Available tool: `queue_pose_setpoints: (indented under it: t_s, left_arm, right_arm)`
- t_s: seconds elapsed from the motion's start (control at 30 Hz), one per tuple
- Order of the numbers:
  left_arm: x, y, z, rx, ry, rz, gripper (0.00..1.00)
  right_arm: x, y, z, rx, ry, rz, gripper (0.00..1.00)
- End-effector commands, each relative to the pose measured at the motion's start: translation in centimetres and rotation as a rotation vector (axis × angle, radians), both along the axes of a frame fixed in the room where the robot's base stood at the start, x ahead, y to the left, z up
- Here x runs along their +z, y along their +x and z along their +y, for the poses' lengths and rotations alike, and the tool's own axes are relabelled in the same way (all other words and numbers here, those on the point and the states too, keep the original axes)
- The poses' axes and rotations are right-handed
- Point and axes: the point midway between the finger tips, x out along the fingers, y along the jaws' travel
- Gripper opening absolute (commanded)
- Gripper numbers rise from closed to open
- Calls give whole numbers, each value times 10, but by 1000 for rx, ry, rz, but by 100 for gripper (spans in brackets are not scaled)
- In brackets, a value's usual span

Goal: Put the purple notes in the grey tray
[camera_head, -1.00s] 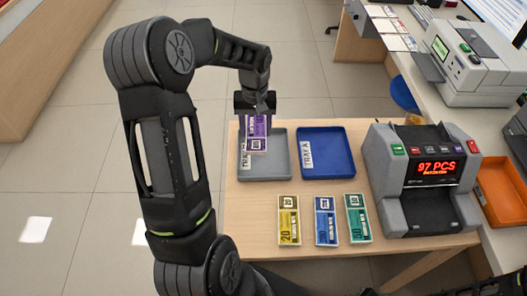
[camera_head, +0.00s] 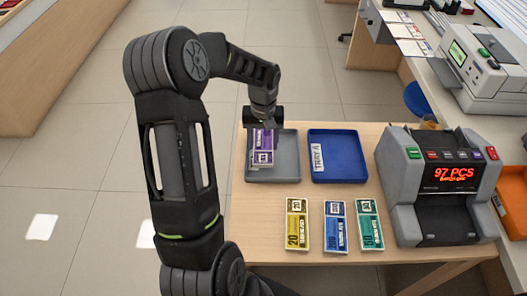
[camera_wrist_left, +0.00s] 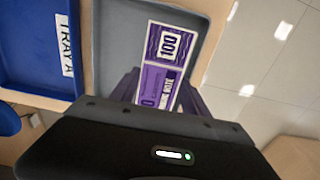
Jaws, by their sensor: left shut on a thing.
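The purple notes (camera_head: 262,157) are a small bundle marked 100, held at the tip of my left gripper (camera_head: 264,128). The left wrist view shows the purple notes (camera_wrist_left: 160,72) between the fingers of my left gripper (camera_wrist_left: 158,92), which is shut on them. They are over the grey tray (camera_head: 287,163); I cannot tell whether they touch its floor. The grey tray (camera_wrist_left: 115,50) also shows beneath them in the left wrist view. My right gripper is not in view.
A blue tray (camera_head: 352,172) labelled TRAY A stands right of the grey one. Yellow (camera_head: 297,224), blue (camera_head: 336,226) and green (camera_head: 369,224) note bundles lie in front. A counting machine (camera_head: 440,185) reading 97 PCS stands at the right of the wooden table.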

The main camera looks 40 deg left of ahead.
Motion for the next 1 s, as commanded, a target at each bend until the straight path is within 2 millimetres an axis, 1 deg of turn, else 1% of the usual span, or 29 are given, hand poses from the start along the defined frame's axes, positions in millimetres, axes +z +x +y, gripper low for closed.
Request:
queue_pose_setpoints:
  t_s: [0.1,0.17,0.33,0.43,0.7,0.87,0.9,0.97,1.0]
  left_arm:
    - [1,0,0,0,1,-1,4]
    - [-3,0,0,0,0,0,4]
    - [-28,0,0,-1,0,1,4]
    - [-38,0,0,0,1,1,4]
    - [-37,0,0,0,1,-1,4]
    - [-42,0,0,0,1,-1,4]
    - [-40,0,0,0,0,0,57]
    - [-40,0,0,0,0,0,62]
    - [-40,0,0,0,0,0,63]
  right_arm:
    - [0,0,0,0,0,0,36]
    - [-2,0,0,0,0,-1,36]
    - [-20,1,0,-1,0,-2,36]
    - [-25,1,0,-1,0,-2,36]
    - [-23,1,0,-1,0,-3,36]
    - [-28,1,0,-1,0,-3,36]
    - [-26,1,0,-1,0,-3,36]
    - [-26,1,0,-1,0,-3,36]
    - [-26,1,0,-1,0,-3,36]
